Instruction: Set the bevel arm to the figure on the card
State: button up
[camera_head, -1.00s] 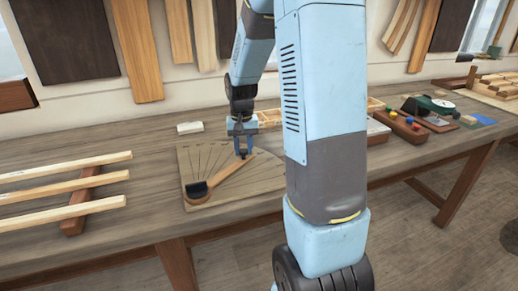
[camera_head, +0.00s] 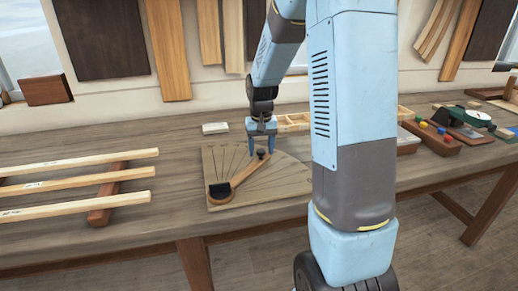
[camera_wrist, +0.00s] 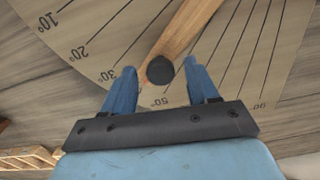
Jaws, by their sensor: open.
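The bevel board (camera_head: 285,185) lies flat on the bench, with a fan of degree lines. The wooden bevel arm (camera_head: 240,173) pivots at its dark near-left end and slants up to the right. In the wrist view the bevel arm (camera_wrist: 190,25) carries a round dark knob (camera_wrist: 160,69) near its tip, over the scale between the 30° and 50° marks. My gripper (camera_wrist: 160,82) is open, with one blue finger on each side of the knob and gaps visible. In the head view my gripper (camera_head: 262,150) is above the arm's tip. No card figure is readable.
A small white block or card (camera_head: 215,128) lies behind the board. Wooden strips rest on a cross-piece (camera_head: 106,200) at left.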

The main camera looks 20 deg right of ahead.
jog(key=shift+r, duration=0.1)
notch_tip(320, 180, up, 14)
jog(key=shift+f, duration=0.25)
dwell(0.6)
jog(key=s+a+r+n+t, duration=0.1)
jog(key=s+a+r+t, duration=0.1)
jog(key=s, duration=1.1)
jog(key=s+a+r+n+t, duration=0.1)
jog(key=s+a+r+t, duration=0.2)
jog(key=s, duration=0.9)
jog(key=shift+s+r+t, duration=0.3)
jog(key=shift+s+r, duration=0.1)
jog(key=shift+r, duration=0.05)
dwell(0.4)
